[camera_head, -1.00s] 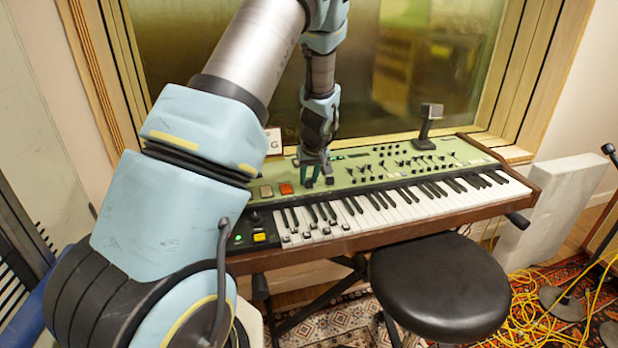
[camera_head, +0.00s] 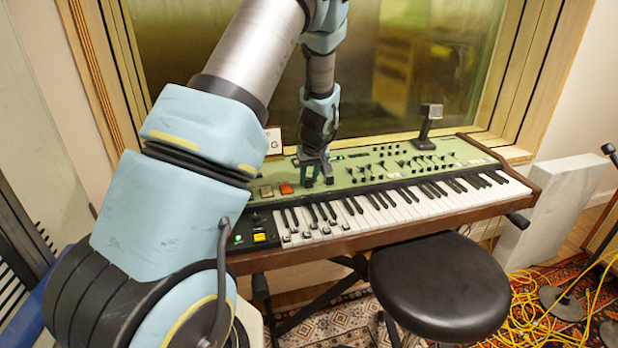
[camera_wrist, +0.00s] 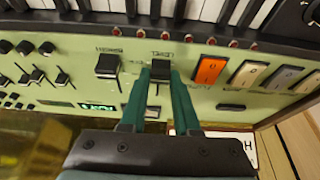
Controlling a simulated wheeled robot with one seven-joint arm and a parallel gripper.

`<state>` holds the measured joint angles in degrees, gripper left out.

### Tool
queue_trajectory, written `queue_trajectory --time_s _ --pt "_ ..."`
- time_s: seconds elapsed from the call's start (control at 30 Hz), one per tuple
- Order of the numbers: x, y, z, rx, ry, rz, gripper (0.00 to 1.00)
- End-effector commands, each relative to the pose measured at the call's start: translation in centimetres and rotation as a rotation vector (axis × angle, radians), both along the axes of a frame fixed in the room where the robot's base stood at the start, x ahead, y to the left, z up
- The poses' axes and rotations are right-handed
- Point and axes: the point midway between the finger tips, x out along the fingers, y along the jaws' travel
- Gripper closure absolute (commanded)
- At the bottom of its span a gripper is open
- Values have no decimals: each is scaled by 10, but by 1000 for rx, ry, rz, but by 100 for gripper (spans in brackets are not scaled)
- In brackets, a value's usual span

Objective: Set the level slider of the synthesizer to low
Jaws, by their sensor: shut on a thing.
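The synthesizer (camera_head: 470,152) has a green panel above its keys and stands below the window. The level slider (camera_wrist: 160,72) is a dark cap on that panel, just below its printed label in the wrist view. My gripper (camera_wrist: 159,78) is shut on the cap, one green finger on each side. Part of the slider's slot shows between the fingers, on the window side of the cap. In the head view my gripper (camera_head: 316,176) is over the left part of the panel, and its fingers partly hide the slider.
Another slider (camera_wrist: 107,66) stands close to the left of my fingers in the wrist view. An orange button (camera_wrist: 209,70) and pale buttons are to the right. A black stool (camera_head: 437,285) stands in front of the synthesizer, and yellow cables (camera_head: 548,310) lie on the rug.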

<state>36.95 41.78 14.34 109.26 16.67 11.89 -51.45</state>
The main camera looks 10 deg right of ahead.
Motion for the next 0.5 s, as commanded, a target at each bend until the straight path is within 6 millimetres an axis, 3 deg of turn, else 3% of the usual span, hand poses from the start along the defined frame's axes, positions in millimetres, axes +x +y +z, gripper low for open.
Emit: queue_trajectory --time_s 0.2,0.43,0.47,0.5 --pt "24 3 0 -3 -2 2 100" --pt "23 2 0 -2 -1 -1 100" --pt "23 2 0 -2 -1 -1 68" --pt "23 2 0 -2 -1 -1 63"
